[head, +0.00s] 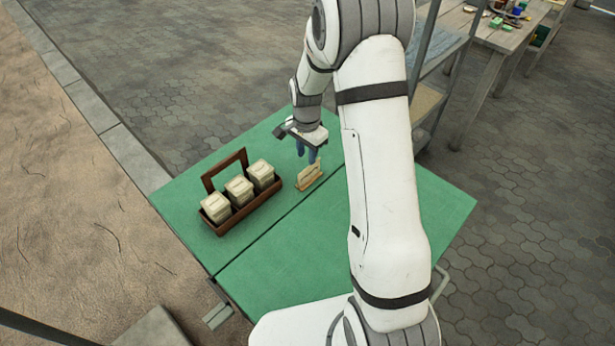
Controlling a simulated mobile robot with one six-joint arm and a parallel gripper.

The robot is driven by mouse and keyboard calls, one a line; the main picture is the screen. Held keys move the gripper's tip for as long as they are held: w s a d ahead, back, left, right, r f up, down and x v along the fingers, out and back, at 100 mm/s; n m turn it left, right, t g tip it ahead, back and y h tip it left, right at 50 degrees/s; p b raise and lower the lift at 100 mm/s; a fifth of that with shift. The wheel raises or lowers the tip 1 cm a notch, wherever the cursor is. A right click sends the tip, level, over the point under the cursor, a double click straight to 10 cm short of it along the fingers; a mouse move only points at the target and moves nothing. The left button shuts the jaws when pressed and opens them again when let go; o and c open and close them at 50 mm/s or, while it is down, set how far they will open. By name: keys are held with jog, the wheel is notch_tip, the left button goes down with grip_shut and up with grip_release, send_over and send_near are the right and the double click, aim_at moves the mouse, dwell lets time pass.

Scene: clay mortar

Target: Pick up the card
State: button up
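A cream card (313,169) stands in a small light-wood holder (309,181) on the green table, right of the dark carrier. It is small in the head view, and no print on it can be made out. My gripper (307,156) hangs just above the card with its blue fingers pointing down. The two fingers look apart, with no thing visible between them. Whether a fingertip touches the card's top edge cannot be told from this view.
A dark brown carrier (213,185) with a handle holds three cream box-like blocks (239,189) left of the card holder. The green table's (285,262) front part is bare. A wooden workbench (502,38) with small items stands at the back right.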

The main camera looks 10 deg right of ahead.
aim_at(309, 168)
jog(key=f, duration=0.5)
jog(key=d+f, duration=0.1)
jog(key=f, duration=0.1)
jog(key=shift+w+f+p, duration=0.25)
jog(key=shift+f+p, duration=0.05)
jog(key=shift+p, duration=0.05)
jog(key=shift+c, duration=0.3)
grip_shut()
